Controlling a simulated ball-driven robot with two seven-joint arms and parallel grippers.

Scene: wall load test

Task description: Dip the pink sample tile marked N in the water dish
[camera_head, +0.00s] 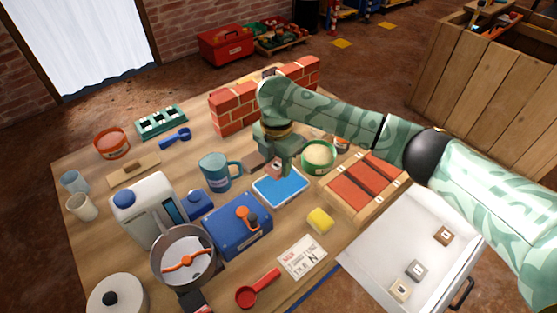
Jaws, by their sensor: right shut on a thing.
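My right gripper (277,164) reaches in from the right and points down near the middle of the table. It is shut on a small pink tile (271,169), partly covered by the fingers. The mark on the tile is too small to read. The water dish (290,194) is a shallow white-rimmed tray with blue inside. The tile is at the dish's far left edge in the picture; I cannot tell whether it touches the water. My left gripper is not in view.
A blue mug (215,172) stands left of the dish and a green-rimmed bowl (318,156) right of it. A brick wall (235,108) stands behind. A yellow sponge (320,220), a blue box (231,230) and a crate of red bricks (366,187) are close. A white drawer (432,226) holds several small tiles.

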